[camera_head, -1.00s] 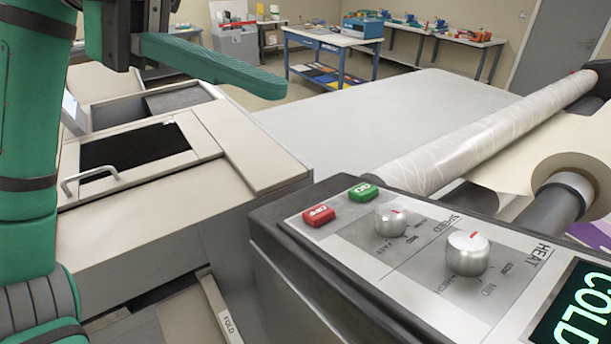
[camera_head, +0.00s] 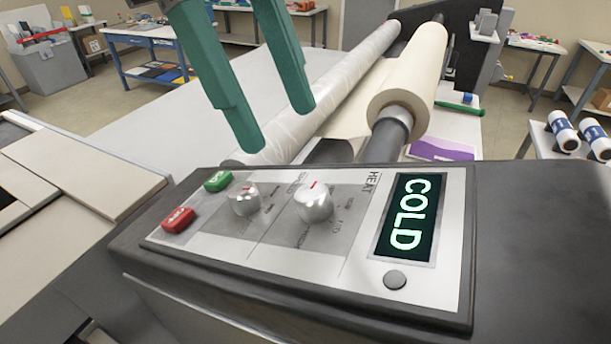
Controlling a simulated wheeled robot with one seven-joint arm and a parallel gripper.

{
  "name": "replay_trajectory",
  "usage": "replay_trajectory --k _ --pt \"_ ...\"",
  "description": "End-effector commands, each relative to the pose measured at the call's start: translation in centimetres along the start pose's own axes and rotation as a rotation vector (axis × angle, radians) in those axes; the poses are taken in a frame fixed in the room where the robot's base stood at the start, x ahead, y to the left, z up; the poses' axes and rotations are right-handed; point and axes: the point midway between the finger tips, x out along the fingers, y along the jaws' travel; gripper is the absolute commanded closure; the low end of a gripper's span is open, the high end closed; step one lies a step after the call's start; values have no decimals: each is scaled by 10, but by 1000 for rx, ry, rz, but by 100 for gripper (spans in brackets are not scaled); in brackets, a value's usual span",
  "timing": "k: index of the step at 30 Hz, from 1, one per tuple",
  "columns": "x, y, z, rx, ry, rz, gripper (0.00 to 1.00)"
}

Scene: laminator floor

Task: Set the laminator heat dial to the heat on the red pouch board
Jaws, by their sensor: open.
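The silver heat dial (camera_head: 314,205) is on the laminator's control panel (camera_head: 330,260), below and left of the printed word HEAT. Its red pointer mark is at the top; the small scale words are hard to read. The dark display (camera_head: 407,217) right of it reads COLD in green. My gripper (camera_head: 275,125) shows as two green fingers, spread apart and empty. They hang down from the top of the picture, behind and above the panel, and do not touch the dial. I cannot make out a red pouch board in this view.
The speed dial (camera_head: 244,199) is just left of the heat dial. A green GO button (camera_head: 217,181) and a red OFF button (camera_head: 177,219) are further left. A grey button (camera_head: 395,280) is below the display. Film rolls (camera_head: 408,88) lie behind the panel.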

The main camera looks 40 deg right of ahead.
Motion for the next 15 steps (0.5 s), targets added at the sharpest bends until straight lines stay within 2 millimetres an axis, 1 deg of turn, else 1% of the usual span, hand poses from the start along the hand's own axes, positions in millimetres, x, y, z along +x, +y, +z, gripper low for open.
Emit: replay_trajectory --k 3,12,15 --pt "14 0 0 7 2 -1 52" --pt "66 0 0 5 3 -1 52" --pt "78 0 0 4 1 -2 52"
